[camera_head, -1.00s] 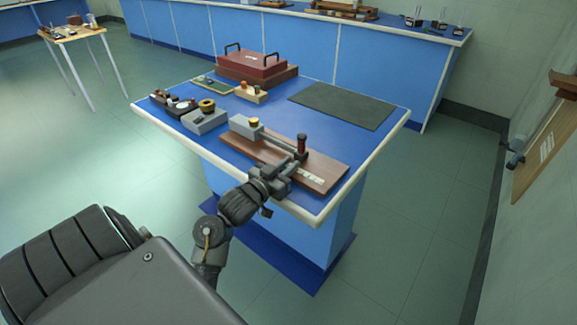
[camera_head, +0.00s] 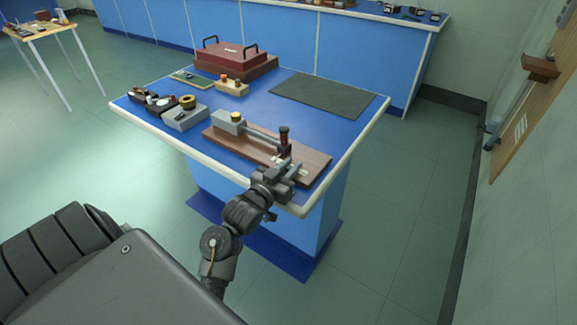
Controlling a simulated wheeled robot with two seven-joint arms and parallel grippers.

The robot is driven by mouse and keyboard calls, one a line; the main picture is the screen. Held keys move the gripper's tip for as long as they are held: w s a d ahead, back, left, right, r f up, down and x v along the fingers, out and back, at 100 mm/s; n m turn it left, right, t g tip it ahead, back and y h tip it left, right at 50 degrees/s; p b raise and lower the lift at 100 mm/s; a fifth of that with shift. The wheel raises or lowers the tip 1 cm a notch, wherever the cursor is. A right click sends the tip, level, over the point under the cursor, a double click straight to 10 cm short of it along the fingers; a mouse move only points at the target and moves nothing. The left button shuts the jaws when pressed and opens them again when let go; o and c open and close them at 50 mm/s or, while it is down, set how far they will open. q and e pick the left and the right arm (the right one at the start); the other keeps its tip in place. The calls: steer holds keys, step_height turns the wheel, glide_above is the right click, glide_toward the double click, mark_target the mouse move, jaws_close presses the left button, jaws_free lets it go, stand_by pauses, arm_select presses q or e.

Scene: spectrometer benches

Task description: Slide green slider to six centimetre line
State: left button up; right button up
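A brown wooden board (camera_head: 230,141) on the blue bench carries a grey block (camera_head: 230,124) with a yellow knob at its left end. A dark rail (camera_head: 263,139) runs right from the block to a dark upright post (camera_head: 284,137) with a reddish top. My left gripper (camera_head: 290,168) is at the board's front edge, just in front of the post. It hides part of the board and a pale label there. I cannot make out a green slider, scale lines or the gap between the fingers. My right gripper is not in view.
A grey box with a yellow knob (camera_head: 186,116) and a dark instrument (camera_head: 152,101) stand left of the board. A maroon case (camera_head: 234,58) stands behind. A dark mat (camera_head: 324,95) lies flat at the back right. The bench has a pale rim (camera_head: 352,150).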

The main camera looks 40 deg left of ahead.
arm_select(q)
steer(key=o, duration=0.4)
steer(key=s, duration=1.1)
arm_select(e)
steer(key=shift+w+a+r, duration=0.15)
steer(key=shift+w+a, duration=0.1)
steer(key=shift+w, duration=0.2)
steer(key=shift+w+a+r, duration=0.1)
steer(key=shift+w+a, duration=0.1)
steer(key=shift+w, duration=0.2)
arm_select(q)
steer(key=shift+w, duration=0.1)
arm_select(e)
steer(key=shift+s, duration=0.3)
